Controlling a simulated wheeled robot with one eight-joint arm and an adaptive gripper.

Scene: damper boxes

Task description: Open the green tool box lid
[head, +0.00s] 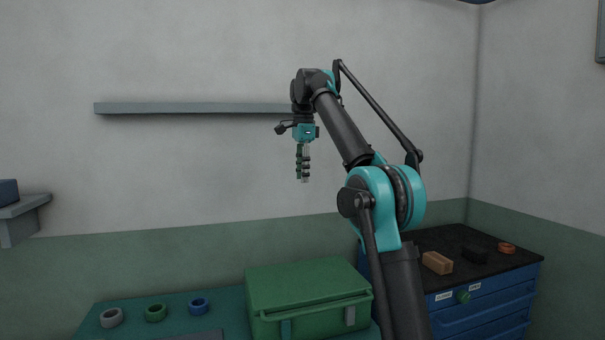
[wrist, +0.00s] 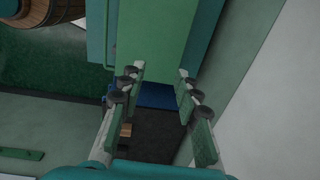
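The green tool box (head: 308,284) stands on the teal bench top in the head view, with its lid down. In the wrist view a green surface, seemingly the box (wrist: 155,35), lies beyond the fingertips. There my gripper (wrist: 161,73) has its two fingers spread, with nothing between them.
Blue, green and grey rings (head: 155,313) lie left of the box. At right, a blue drawer cabinet (head: 480,309) bears a tan block (head: 437,263), a black block (head: 475,254) and an orange ring (head: 506,248). A wall shelf (head: 190,108) is behind my gripper. A barrel (wrist: 40,12) shows in the wrist view.

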